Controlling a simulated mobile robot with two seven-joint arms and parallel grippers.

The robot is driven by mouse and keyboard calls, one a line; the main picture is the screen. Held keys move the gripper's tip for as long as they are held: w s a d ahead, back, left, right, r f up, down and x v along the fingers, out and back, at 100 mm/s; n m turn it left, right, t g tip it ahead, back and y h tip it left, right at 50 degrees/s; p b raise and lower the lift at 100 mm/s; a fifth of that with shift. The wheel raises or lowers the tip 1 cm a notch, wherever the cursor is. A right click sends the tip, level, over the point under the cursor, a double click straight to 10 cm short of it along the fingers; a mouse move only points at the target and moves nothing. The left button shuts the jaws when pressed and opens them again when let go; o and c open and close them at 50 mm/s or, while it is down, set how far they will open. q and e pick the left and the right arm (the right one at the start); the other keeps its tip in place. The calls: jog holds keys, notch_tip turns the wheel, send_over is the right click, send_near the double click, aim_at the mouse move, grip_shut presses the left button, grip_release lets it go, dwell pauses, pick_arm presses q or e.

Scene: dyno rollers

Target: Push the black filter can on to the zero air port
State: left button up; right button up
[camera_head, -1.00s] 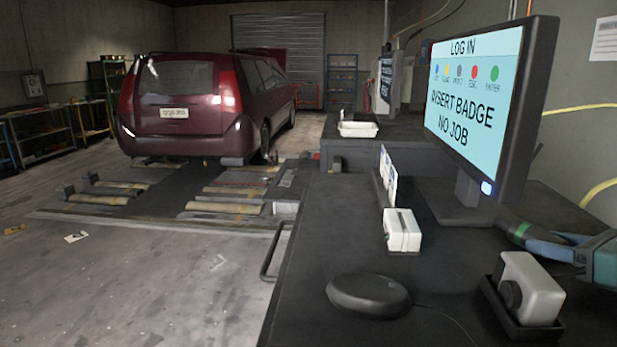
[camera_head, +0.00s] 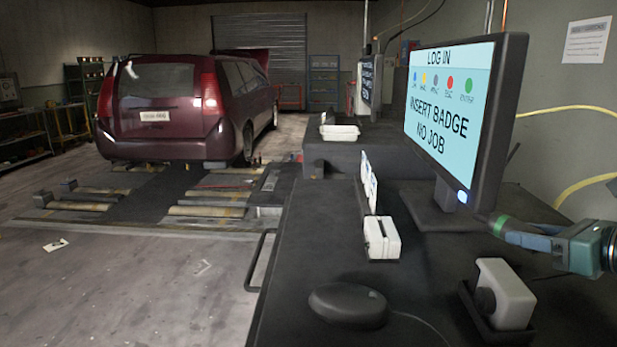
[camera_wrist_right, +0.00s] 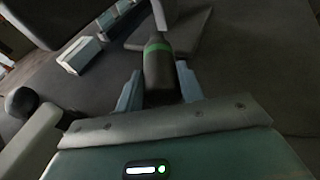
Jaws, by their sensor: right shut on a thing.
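The black filter can (camera_wrist_right: 158,72) is a dark cylinder with a green band, clearest in the right wrist view. My right gripper (camera_wrist_right: 160,88) is shut on it, a blue-grey finger on each side. In the head view the can's green band (camera_head: 498,227) shows at the end of my right gripper (camera_head: 530,238), near the monitor's foot and above the bench. The can's far end points away from my wrist. I cannot pick out the zero air port in either view. My left gripper is in neither view.
A monitor (camera_head: 462,120) reading "INSERT BADGE NO JOB" stands on the dark bench (camera_head: 310,255). Close by are a white box with a black knob (camera_head: 510,290), a small white box (camera_head: 382,238) and a black puck (camera_head: 347,305). A maroon car (camera_head: 165,110) stands behind the rollers.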

jog(key=shift+r+p, duration=1.3)
jog(key=shift+r, duration=0.55)
